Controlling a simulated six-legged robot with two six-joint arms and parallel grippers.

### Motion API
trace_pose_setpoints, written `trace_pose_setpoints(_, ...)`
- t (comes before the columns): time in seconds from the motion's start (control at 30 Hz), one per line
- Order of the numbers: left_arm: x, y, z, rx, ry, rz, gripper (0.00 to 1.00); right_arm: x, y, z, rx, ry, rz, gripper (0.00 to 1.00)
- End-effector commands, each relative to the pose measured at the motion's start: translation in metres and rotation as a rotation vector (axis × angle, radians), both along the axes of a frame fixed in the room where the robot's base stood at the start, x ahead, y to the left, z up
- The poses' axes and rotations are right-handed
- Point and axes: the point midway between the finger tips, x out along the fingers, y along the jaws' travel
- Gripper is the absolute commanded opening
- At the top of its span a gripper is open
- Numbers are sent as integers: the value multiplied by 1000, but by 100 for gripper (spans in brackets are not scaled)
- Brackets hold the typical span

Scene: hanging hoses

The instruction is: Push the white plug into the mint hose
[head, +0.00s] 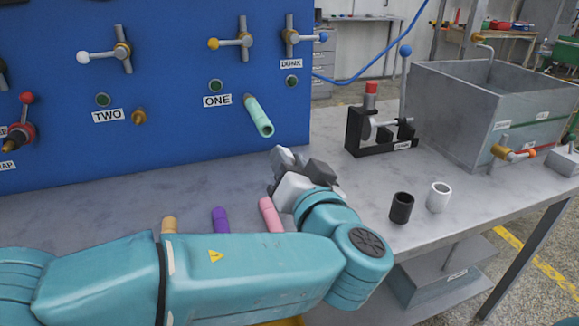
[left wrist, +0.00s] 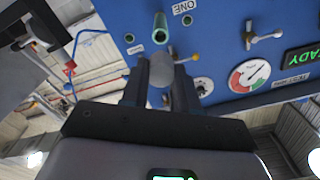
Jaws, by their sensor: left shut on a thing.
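The mint hose (head: 259,117) sticks out of the blue panel below the label ONE, its open end facing outward and down. It also shows in the left wrist view (left wrist: 160,27). My left gripper (head: 287,160) is just below and right of the hose's open end in the head view. It is shut on a pale, greyish rounded piece, which I take as the white plug (left wrist: 160,70), between its fingers in the left wrist view. There the plug appears just below the hose mouth, apart from it. My right gripper is not in view.
A black cup (head: 401,207) and a white cup (head: 438,197) stand on the bench to the right. A black fixture (head: 365,135) and a grey metal tank (head: 450,110) are behind.

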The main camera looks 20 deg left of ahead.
Motion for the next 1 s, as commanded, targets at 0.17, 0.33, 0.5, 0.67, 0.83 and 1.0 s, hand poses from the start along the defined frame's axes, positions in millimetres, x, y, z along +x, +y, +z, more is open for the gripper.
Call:
trace_pose_setpoints(0.17, 8, 6, -2, -2, -4, -1, 0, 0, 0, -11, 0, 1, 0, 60)
trace_pose_setpoints(0.33, 24, 17, -2, -3, -3, 0, 0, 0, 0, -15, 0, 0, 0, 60)
trace_pose_setpoints(0.5, 38, 25, -1, -2, -3, -1, 0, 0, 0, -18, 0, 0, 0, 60)
trace_pose_setpoints(0.67, 46, 31, -1, -2, -3, -2, 0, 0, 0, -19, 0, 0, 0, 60)
trace_pose_setpoints(0.83, 49, 33, -1, -2, -3, -3, 0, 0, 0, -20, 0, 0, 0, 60)
trace_pose_setpoints(1.0, 49, 33, -1, -1, -3, -2, 0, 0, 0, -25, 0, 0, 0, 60)
